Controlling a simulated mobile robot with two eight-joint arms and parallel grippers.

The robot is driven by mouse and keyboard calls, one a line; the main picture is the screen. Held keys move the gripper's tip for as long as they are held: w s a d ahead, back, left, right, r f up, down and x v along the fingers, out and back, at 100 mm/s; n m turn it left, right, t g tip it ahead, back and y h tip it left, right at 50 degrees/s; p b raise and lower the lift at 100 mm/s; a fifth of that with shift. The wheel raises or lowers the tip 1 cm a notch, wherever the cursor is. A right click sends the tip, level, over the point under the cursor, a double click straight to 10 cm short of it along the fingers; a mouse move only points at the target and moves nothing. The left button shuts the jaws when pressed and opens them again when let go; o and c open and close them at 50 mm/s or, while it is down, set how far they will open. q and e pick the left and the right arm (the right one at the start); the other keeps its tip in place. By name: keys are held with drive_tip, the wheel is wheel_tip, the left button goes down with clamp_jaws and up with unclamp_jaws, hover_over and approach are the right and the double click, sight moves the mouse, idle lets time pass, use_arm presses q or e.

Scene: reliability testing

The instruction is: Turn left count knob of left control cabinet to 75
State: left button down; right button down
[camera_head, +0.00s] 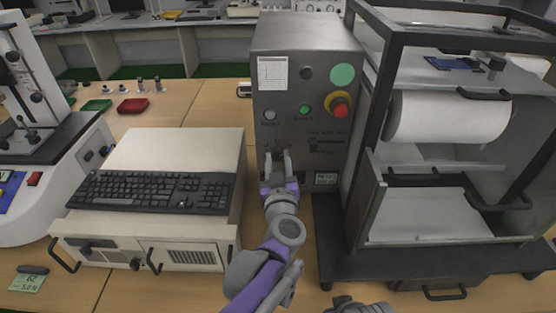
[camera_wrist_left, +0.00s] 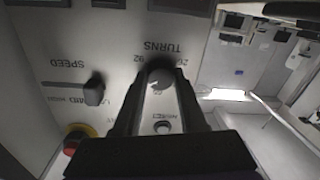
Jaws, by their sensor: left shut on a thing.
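The grey control cabinet (camera_head: 305,36) stands upright at the centre of the head view. Its front carries a round red stop button on yellow (camera_head: 340,107), a green button (camera_head: 304,109) and small knobs low down. My left gripper (camera_head: 278,157) reaches the lower left of this front. In the left wrist view the panel is upside down, and the fingers (camera_wrist_left: 160,82) are shut around the dark round knob (camera_wrist_left: 160,76) beside the "TURNS" label. A pale mark shows on the knob; its setting is too small to read. The "SPEED" knob (camera_wrist_left: 94,92) is apart from the fingers.
A white case (camera_head: 190,150) with a black keyboard (camera_head: 150,192) stands left of the cabinet. A dark-framed machine with a white roll (camera_head: 450,117) stands close on the right. A red tray (camera_head: 132,105) lies at the back left. Bare wooden table shows behind the case.

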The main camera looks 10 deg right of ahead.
use_arm(q)
drive_tip(key=shift+c, duration=2.3)
unclamp_jaws()
drive_tip(key=s+a, duration=0.1)
drive_tip(key=s, duration=0.9)
drive_tip(key=shift+s+a, duration=0.3)
drive_tip(key=shift+s, duration=0.1)
use_arm(e)
drive_tip(key=shift+r, duration=0.2)
use_arm(q)
drive_tip(key=shift+r, duration=0.1)
